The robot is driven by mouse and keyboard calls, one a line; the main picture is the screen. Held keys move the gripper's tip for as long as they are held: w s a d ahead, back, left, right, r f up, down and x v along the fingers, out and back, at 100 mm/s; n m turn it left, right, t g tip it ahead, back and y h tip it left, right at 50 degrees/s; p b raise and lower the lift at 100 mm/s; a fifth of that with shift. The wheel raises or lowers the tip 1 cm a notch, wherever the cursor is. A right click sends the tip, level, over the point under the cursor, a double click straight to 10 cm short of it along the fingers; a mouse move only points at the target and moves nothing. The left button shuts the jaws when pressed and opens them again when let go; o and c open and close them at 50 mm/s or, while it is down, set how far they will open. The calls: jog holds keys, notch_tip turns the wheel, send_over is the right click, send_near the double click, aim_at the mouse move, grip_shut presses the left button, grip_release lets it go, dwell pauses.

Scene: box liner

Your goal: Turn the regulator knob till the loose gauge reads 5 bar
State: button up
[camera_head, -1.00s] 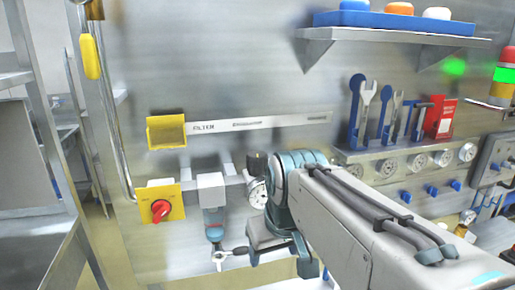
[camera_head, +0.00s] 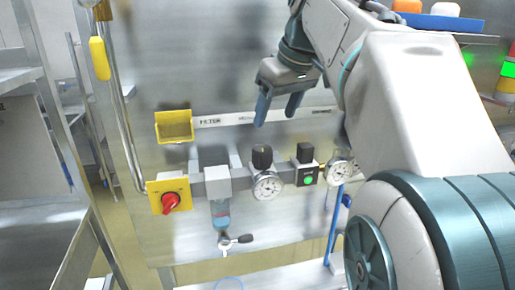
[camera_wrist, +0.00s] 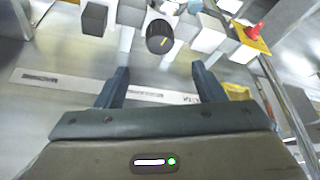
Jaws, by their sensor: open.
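The black regulator knob (camera_head: 262,157) stands on top of a unit on the wall panel, with a round white gauge (camera_head: 267,186) just below it. A second round gauge (camera_head: 338,172) sits further right, partly hidden by my arm. I cannot tell which gauge is the loose one, and the needle readings are too small to read. My gripper (camera_head: 278,112) is open and empty, above the knob and apart from it. Its fingers show in the wrist view (camera_wrist: 161,84).
A black-topped block with a green dot (camera_head: 305,165) sits right of the regulator. The filter (camera_head: 219,190) and a red switch on a yellow plate (camera_head: 171,201) are to its left. A yellow holder (camera_head: 174,126) is above them. A blue shelf tray (camera_head: 437,21) is upper right.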

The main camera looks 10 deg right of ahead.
aim_at(264, 148)
jog(key=p+x, duration=0.1)
jog(key=x, duration=1)
jog(key=shift+w+f, duration=0.15)
jog(key=shift+f, duration=0.15)
jog(key=c, duration=1)
jog(key=shift+n, duration=0.3)
jog(key=n, duration=0.2)
jog(key=n+g+y+b, duration=0.1)
jog(key=n, duration=0.1)
jog(key=shift+w+y, duration=0.1)
jog(key=shift+y, duration=0.2)
jog(key=shift+n+g+y, duration=0.25)
jog(key=shift+n+g, duration=0.15)
jog(key=shift+n, duration=0.85)
jog(key=shift+n+g+y, duration=0.25)
jog(key=shift+n+g, duration=0.15)
jog(key=shift+n, duration=0.85)
